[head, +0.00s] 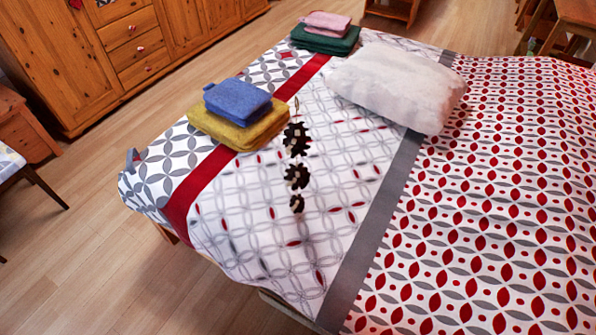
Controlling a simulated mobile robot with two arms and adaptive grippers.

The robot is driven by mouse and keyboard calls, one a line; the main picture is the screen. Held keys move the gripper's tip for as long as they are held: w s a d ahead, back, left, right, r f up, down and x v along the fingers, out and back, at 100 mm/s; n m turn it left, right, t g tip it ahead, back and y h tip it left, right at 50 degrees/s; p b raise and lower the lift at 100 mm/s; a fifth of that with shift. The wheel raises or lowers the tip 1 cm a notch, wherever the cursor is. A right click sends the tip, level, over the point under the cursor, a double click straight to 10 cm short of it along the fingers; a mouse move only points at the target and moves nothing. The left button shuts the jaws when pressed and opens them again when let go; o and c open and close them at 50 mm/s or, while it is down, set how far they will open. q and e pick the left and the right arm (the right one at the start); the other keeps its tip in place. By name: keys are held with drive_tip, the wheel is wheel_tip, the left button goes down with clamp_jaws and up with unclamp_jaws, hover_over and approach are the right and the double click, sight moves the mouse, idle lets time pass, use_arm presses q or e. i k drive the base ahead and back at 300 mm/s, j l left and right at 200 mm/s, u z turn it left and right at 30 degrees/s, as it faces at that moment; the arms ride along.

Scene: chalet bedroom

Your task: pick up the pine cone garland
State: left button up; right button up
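The pine cone garland (297,140) lies on the bed (262,215) near the middle of the head view. It is a string of dark brown cones with pale patches, running from top to bottom in the picture. A thin tan loop shows at its upper end, close to the yellow folded cloth. Nothing covers the garland. Neither of my grippers shows in this view.
A blue folded cloth (237,99) lies on a yellow one (240,128) left of the garland. A white pillow (398,86) is to the upper right. Pink (326,22) and green (325,41) folded cloths lie at the far edge. The bedspread below the garland is clear.

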sight(296, 142)
drive_tip(key=k+l+z, duration=0.85)
drive_tip(key=i+j, duration=0.05)
drive_tip(key=i, duration=0.05)
